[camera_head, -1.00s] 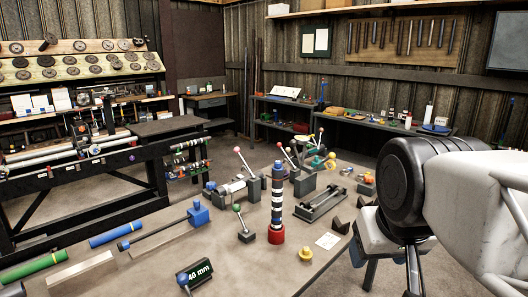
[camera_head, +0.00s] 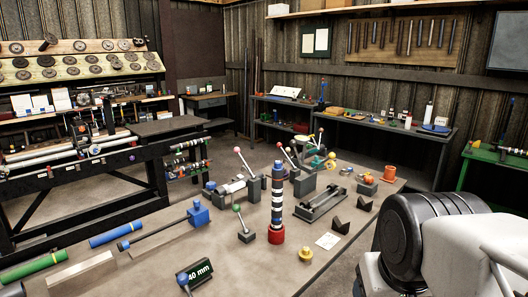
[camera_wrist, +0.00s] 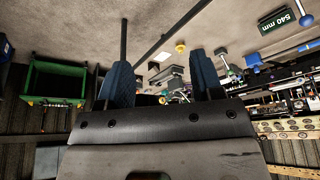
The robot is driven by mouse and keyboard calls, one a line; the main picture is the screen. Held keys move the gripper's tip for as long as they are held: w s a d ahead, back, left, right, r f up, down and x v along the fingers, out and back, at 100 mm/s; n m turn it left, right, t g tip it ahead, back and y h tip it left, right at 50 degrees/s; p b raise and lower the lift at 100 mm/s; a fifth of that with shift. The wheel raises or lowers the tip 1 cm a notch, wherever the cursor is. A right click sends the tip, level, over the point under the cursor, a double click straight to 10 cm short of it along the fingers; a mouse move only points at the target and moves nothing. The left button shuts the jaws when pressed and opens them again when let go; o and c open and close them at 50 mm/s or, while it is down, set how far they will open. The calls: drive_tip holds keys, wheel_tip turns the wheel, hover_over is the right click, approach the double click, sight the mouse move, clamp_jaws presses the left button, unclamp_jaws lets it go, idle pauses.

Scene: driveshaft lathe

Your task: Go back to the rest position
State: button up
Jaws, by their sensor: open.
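My gripper (camera_wrist: 163,82) shows in the wrist view with its two blue-padded fingers spread wide apart. Nothing is between the fingertips, and the gripper is away from the bench things seen beyond it. In the head view only my arm's dark joint and white link show at the lower right; the fingers are out of that picture. The bench (camera_head: 330,265) lies left of my arm.
A banded black, white and blue column on a red base (camera_head: 277,234) stands mid-bench. A green-framed table (camera_head: 497,160) stands far right.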

drive_tip(key=shift+g, duration=0.8)
drive_tip(key=x, duration=0.4)
drive_tip(key=shift+s+d+f, duration=0.1)
drive_tip(key=shift+s+f, duration=0.1)
drive_tip(key=shift+f, duration=0.25)
